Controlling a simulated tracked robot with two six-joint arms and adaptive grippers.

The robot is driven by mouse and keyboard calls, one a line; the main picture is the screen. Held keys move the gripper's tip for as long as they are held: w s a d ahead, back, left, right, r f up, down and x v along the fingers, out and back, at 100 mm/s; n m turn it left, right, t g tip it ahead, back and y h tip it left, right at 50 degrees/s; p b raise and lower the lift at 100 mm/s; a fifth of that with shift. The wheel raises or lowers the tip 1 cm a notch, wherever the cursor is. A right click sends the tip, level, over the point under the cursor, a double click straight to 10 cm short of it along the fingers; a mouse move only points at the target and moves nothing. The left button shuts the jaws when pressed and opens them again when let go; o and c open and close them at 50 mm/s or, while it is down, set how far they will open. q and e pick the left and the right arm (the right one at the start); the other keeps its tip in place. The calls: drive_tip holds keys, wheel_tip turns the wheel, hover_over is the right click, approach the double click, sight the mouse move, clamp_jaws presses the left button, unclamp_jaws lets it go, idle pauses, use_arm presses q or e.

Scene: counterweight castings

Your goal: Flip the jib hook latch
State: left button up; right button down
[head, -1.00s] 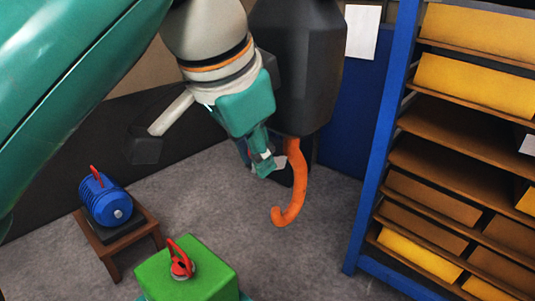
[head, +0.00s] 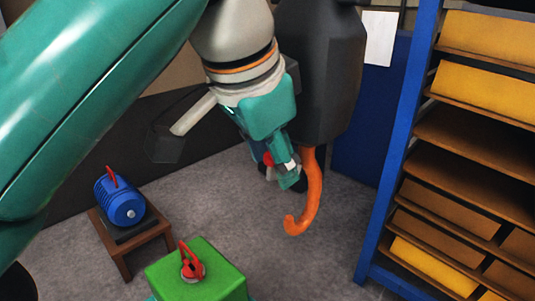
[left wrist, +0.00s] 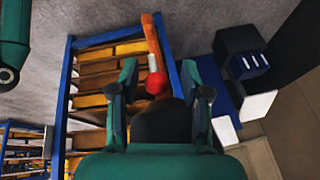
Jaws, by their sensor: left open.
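The orange jib hook (head: 313,195) hangs from a dark grey block (head: 318,75) in the head view, its tip curling to the left. My left gripper (head: 283,172) is just left of the hook's upper shank, pointing down. In the left wrist view the hook (left wrist: 151,35) runs away from the camera, and a red piece (left wrist: 157,83), perhaps the latch, shows at its near end. That red piece lies between the open fingers of my left gripper (left wrist: 161,93), with gaps to both sides. Whether anything touches is unclear. My right gripper is out of view.
A blue rack (head: 395,150) with yellow and brown bins stands at the right. A blue motor (head: 120,203) sits on a brown stand (head: 158,238) at left. A green block (head: 210,270) with a red-ringed fitting (head: 190,265) is at the bottom. Grey floor is open between them.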

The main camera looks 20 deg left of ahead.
use_arm(q)
drive_tip(key=shift+r, duration=0.1)
drive_tip(key=shift+s+r, duration=0.25)
drive_tip(key=shift+r, duration=0.15)
drive_tip(key=s+a, duration=0.1)
drive_tip(key=s, duration=1.1)
